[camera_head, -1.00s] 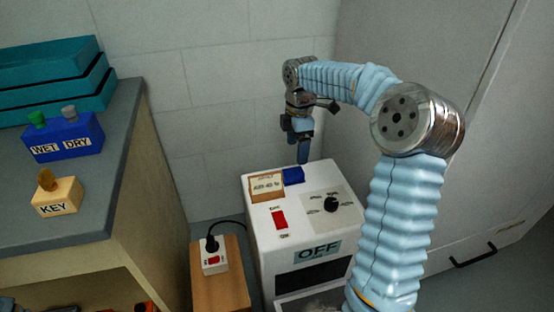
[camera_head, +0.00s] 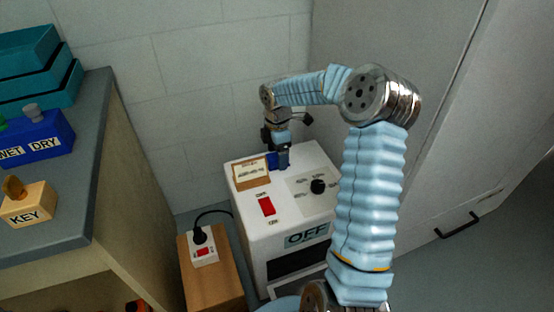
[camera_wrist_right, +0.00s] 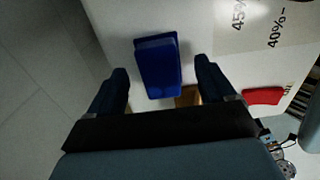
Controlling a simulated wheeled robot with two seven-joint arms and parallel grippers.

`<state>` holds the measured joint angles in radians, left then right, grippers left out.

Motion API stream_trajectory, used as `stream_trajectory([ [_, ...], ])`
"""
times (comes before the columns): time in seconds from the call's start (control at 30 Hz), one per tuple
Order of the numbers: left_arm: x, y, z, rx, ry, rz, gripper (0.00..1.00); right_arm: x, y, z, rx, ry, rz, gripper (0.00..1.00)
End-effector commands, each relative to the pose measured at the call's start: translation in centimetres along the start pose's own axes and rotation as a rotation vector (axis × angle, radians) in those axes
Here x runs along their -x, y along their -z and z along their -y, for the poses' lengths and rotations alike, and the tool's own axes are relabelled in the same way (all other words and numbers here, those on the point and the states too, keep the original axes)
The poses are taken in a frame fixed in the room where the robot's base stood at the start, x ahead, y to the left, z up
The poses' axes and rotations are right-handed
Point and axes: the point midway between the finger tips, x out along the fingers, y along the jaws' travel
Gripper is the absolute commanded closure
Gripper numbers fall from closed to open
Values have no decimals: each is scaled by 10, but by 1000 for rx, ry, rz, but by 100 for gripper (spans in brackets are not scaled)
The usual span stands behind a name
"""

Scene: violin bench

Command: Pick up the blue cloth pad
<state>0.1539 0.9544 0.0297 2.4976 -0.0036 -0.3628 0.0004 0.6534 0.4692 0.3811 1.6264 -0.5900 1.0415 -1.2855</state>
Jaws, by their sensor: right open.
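The blue cloth pad (camera_wrist_right: 158,68) lies on the white top of the machine, near its back edge. In the head view the pad (camera_head: 273,160) is mostly behind my right gripper (camera_head: 283,163), beside the wooden-framed card. In the right wrist view my right gripper (camera_wrist_right: 162,88) is open, with one dark finger at each side of the pad and gaps on both sides. The fingers do not touch the pad. My left gripper is not in view.
A bench with a blue WET/DRY box (camera_head: 40,138) is left.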

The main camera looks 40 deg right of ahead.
Motion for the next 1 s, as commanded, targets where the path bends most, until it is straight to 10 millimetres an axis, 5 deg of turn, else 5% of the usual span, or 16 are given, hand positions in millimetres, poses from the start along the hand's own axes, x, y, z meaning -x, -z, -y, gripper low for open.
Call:
stream_trajectory([
  [0.33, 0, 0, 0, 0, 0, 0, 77, -14, 1, 0, 1, -2, 0, 17],
  [0.73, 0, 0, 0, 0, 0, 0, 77, -13, 1, 0, 1, -1, 0, 77],
  [1.0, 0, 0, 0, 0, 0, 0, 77, -10, 1, 0, 1, -3, 1, 77],
])
